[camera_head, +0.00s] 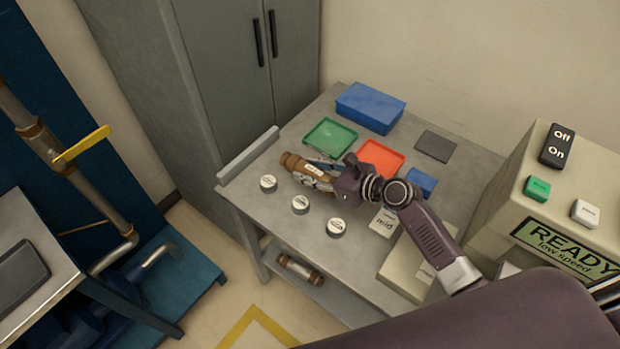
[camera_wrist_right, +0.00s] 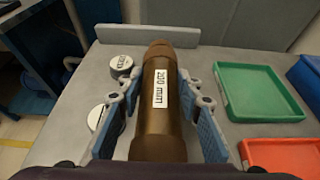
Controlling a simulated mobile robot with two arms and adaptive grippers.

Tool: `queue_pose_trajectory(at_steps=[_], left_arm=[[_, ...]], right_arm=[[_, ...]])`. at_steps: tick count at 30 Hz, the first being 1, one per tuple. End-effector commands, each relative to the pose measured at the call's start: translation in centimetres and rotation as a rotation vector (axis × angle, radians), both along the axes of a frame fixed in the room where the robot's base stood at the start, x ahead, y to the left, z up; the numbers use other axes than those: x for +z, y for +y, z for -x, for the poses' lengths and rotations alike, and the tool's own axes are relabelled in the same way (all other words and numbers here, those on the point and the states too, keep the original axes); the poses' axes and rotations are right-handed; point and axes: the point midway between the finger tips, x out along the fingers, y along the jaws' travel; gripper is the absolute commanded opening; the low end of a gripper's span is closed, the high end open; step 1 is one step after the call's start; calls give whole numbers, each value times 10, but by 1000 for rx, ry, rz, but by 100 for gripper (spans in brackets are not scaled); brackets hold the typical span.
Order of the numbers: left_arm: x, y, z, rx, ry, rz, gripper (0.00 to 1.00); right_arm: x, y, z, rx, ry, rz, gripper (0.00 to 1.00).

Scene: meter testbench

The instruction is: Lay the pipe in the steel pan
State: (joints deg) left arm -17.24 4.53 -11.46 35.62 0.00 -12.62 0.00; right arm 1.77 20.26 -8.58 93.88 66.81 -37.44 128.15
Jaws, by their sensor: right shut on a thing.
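My right gripper (camera_head: 325,178) is shut on a brown pipe (camera_head: 296,162) above the grey table's left part. In the right wrist view the pipe (camera_wrist_right: 158,115) runs lengthwise between the two blue finger pads of the gripper (camera_wrist_right: 162,112), with a white label that seems to read "200 mm". I cannot tell whether the pipe touches the tabletop. No thing is clearly a steel pan; a flat dark grey square (camera_head: 435,146) lies at the back right of the table. My left gripper is not in view.
Green tray (camera_head: 330,137), red tray (camera_head: 381,158), blue box (camera_head: 370,107) and small blue tray (camera_head: 421,182) stand around the gripper. Three round white-topped pieces (camera_head: 300,204) line the front. Another pipe (camera_head: 299,269) lies on the lower shelf. A control box (camera_head: 555,205) stands right.

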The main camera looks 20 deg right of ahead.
Motion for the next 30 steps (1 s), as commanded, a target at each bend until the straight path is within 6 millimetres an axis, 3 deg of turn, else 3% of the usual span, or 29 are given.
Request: queue_pose_trajectory(at_steps=[3, 6, 18, 19, 23, 30], left_arm=[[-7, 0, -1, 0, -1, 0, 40], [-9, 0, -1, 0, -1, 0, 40], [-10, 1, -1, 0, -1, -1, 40], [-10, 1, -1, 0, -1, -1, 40], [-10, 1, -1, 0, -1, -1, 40], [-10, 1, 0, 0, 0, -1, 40]], right_arm=[[-20, 0, -1, -2, -1, -2, 0], [-27, 0, -1, -2, -2, -2, 0], [-31, 0, -1, -1, -3, -3, 0], [-33, 0, 0, -1, 1, -1, 35], [-33, 0, 0, 0, 1, 0, 49], [-32, 0, 0, 0, 1, 0, 50]])
